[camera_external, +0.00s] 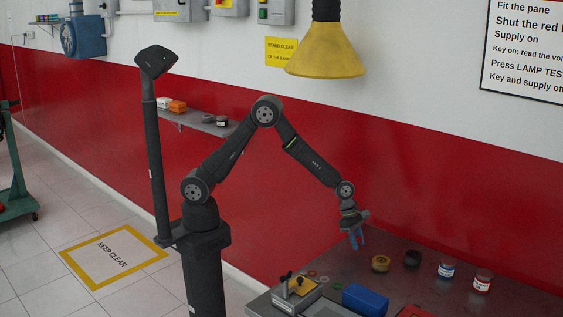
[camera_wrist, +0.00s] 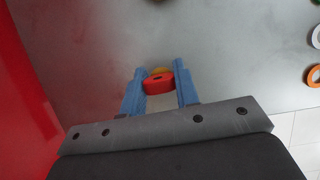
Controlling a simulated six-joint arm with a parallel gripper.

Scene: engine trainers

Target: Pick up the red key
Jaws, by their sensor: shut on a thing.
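The red key (camera_wrist: 159,85) shows in the wrist view between the two blue fingers of my gripper (camera_wrist: 158,82). The fingers are closed on its red head from both sides. A small yellow piece shows just beyond the red head, and I cannot tell whether it is part of the key. In the external view my gripper (camera_external: 356,236) points down above the back left part of the metal bench (camera_external: 405,270). The key cannot be made out there.
On the bench stand a yellow roll (camera_external: 380,263), a black roll (camera_external: 412,258), a blue-labelled jar (camera_external: 446,268) and a red-labelled jar (camera_external: 482,280). A blue box (camera_external: 365,299) and a yellow-topped unit (camera_external: 297,291) are in front. The red wall is close behind my gripper.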

